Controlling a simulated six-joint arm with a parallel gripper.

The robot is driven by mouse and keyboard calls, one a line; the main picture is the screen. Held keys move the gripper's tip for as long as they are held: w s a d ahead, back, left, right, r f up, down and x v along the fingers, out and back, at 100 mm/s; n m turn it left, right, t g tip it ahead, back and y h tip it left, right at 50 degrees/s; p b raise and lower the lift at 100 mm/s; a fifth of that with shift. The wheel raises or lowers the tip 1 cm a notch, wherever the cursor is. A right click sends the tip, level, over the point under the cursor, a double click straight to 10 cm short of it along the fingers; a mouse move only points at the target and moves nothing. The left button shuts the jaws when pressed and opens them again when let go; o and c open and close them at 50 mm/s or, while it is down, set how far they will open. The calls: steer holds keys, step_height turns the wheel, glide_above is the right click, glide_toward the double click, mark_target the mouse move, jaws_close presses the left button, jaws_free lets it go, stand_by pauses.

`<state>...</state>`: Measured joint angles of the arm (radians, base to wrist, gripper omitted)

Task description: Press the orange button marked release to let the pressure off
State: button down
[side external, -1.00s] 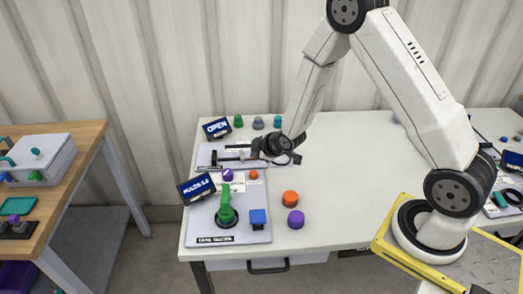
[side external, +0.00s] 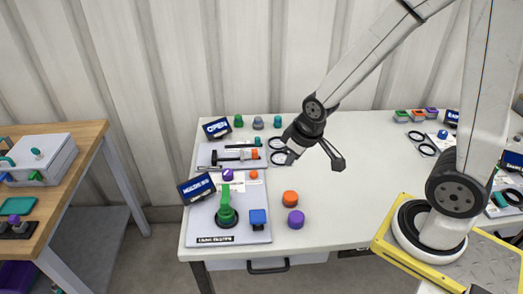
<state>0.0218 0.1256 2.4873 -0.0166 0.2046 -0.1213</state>
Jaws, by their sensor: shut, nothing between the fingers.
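A small orange button (side external: 254,174) sits at the upper right of the near grey panel (side external: 205,226). A second orange piece (side external: 254,154) is at the right end of the far grey panel (side external: 203,158). The lettering beside both is too small to read, so I cannot tell which is marked release. The near panel also carries a green lever (side external: 226,208), a blue square knob (side external: 258,217) and a purple knob (side external: 228,175). My gripper (side external: 338,163) is shut and empty, to the right of both panels and apart from them, above the white table.
A loose orange cap (side external: 290,198) and a purple cap (side external: 296,219) stand right of the near panel. Black rings (side external: 279,157) lie beside the far panel. Dark display signs (side external: 196,188) stand at the panels' left. The table's middle (side external: 375,190) is clear.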

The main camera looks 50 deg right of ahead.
steer(key=shift+m+g, duration=0.6)
steer(key=shift+m, duration=0.1)
steer(key=s, duration=0.2)
steer(key=s+r, duration=0.1)
steer(key=s, duration=0.1)
steer(key=shift+a+r, duration=0.1)
steer(key=shift+a, duration=0.3)
